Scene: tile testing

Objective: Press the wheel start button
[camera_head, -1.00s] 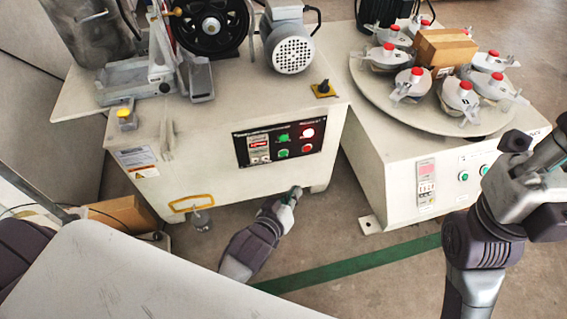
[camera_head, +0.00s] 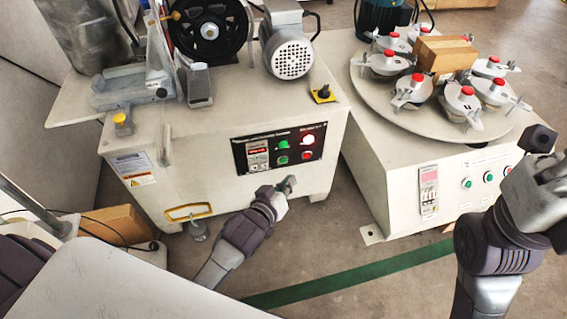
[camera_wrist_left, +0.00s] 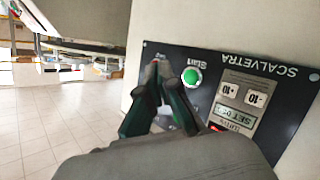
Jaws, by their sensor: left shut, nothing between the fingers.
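The black control panel (camera_head: 269,147) is on the front of the left machine. It has a display at its left, green buttons, and red ones at its right. My left gripper (camera_head: 289,182) is shut and empty, just below this panel. In the left wrist view, the panel (camera_wrist_left: 297,98) appears upside down. A green button (camera_wrist_left: 191,76) marked "Start" shows just right of my left gripper's closed fingertips (camera_wrist_left: 155,64). The fingers and wrist hide part of the panel. Contact with the panel cannot be told.
A second machine (camera_head: 400,190) with a round turntable (camera_head: 365,97) and its own green buttons stands at the right. A yellow handle (camera_head: 188,212) is low on the left machine. A cardboard box (camera_head: 118,222) lies at the lower left. Floor between the machines is clear.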

